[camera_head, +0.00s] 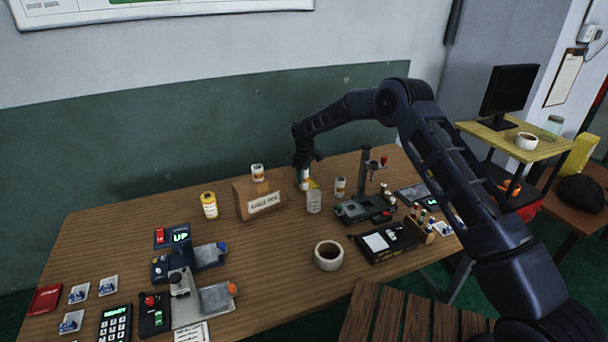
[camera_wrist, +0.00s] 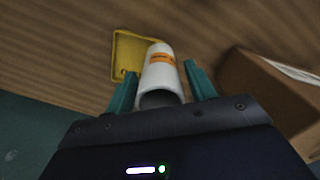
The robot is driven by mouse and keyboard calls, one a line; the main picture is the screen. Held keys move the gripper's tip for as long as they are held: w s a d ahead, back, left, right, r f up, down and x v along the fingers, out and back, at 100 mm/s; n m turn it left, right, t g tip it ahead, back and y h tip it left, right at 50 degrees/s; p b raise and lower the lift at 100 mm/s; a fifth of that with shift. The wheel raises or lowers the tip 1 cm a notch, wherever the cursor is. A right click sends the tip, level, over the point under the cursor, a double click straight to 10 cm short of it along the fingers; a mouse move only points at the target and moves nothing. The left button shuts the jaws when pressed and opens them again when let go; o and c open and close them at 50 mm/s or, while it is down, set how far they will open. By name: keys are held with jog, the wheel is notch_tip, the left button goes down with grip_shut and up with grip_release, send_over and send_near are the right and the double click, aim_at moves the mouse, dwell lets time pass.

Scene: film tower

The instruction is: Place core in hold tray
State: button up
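A white cylinder with an orange band, which looks like the core (camera_head: 304,182), stands toward the back of the wooden table. It also shows in the wrist view (camera_wrist: 161,72). My gripper (camera_head: 304,164) is above and around its top, pointing down. In the wrist view the two green fingers (camera_wrist: 160,75) stand on either side of it, with narrow gaps showing, so the gripper looks open. A small yellow tray (camera_wrist: 128,50), likely the hold tray, lies flat beside the cylinder. In the head view it shows only partly (camera_head: 315,184). No label is readable on it.
A cardboard box (camera_head: 244,202) with a white canister (camera_head: 257,172) on top stands left of my gripper. Another canister (camera_head: 340,187) and a pale jar (camera_head: 314,201) stand close on the right and front. A mug (camera_head: 328,255) and black devices (camera_head: 385,241) are nearer.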

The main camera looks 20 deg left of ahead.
jog(key=shift+o, duration=0.2)
notch_tip(320, 180, up, 13)
dwell(0.6)
jog(key=shift+r, duration=0.1)
